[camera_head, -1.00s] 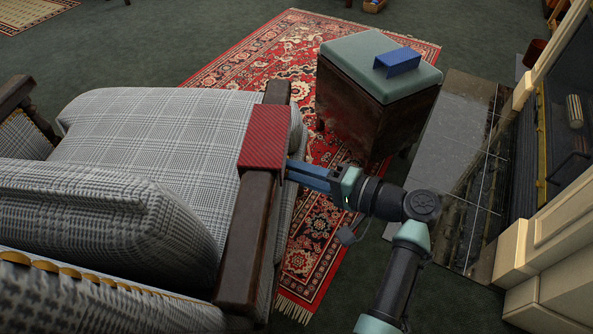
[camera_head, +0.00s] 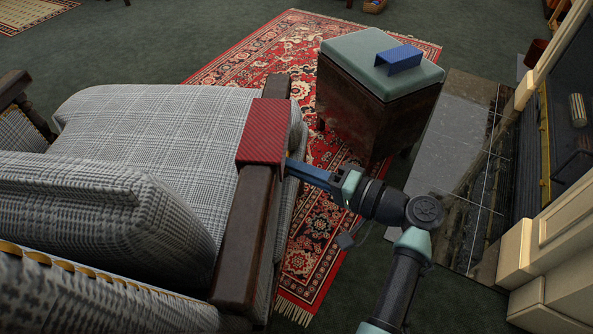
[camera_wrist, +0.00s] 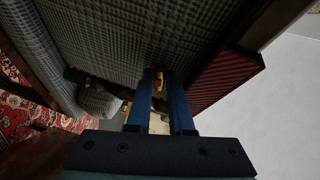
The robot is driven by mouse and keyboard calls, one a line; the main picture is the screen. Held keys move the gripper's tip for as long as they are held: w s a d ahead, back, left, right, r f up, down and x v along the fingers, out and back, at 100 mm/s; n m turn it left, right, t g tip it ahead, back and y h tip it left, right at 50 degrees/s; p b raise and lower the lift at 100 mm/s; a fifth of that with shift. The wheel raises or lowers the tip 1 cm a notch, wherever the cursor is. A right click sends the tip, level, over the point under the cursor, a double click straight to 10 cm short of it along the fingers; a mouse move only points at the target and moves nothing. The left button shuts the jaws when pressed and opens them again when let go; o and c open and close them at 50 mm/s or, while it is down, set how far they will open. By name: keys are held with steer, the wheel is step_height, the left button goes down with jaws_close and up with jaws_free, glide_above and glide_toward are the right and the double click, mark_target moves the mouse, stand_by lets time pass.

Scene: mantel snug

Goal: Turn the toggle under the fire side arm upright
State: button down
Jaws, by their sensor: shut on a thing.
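The armchair's fire side arm (camera_head: 245,235) is dark wood with a red ribbed cover (camera_head: 262,130) over its front end. My gripper (camera_head: 290,165) reaches in from the right, its blue fingertips just under the cover's edge and partly hidden by the arm in the head view. In the wrist view my gripper (camera_wrist: 159,78) is shut on the small orange-yellow toggle (camera_wrist: 158,83) under the arm, beside the checked upholstery. The toggle looks longer along the fingers in that view, but its true tilt is hard to tell.
A chest with a pale green padded top (camera_head: 350,52) and a blue bracket-shaped piece (camera_head: 398,58) stands beyond my gripper. The fireplace surround (camera_head: 545,240) is at the right. Red patterned rug (camera_head: 310,240) and open floor lie between.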

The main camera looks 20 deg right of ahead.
steer(key=shift+w+d+f+n+t+y+b, duration=0.25)
steer(key=shift+n+y+b, duration=1)
steer(key=shift+n+b, duration=1.8)
steer(key=shift+w+a+f+n+t+y+b, duration=0.1)
steer(key=shift+f+n+y+b, duration=0.25)
steer(key=shift+n+y+b, duration=1.85)
steer(key=shift+w+d+f+n+t+y+b, duration=0.15)
steer(key=shift+f+n+y+b, duration=0.2)
steer(key=shift+n+b, duration=3.55)
steer(key=c, duration=1.1)
jaws_free()
steer(key=p+v, duration=0.2)
steer(key=v, duration=1.1)
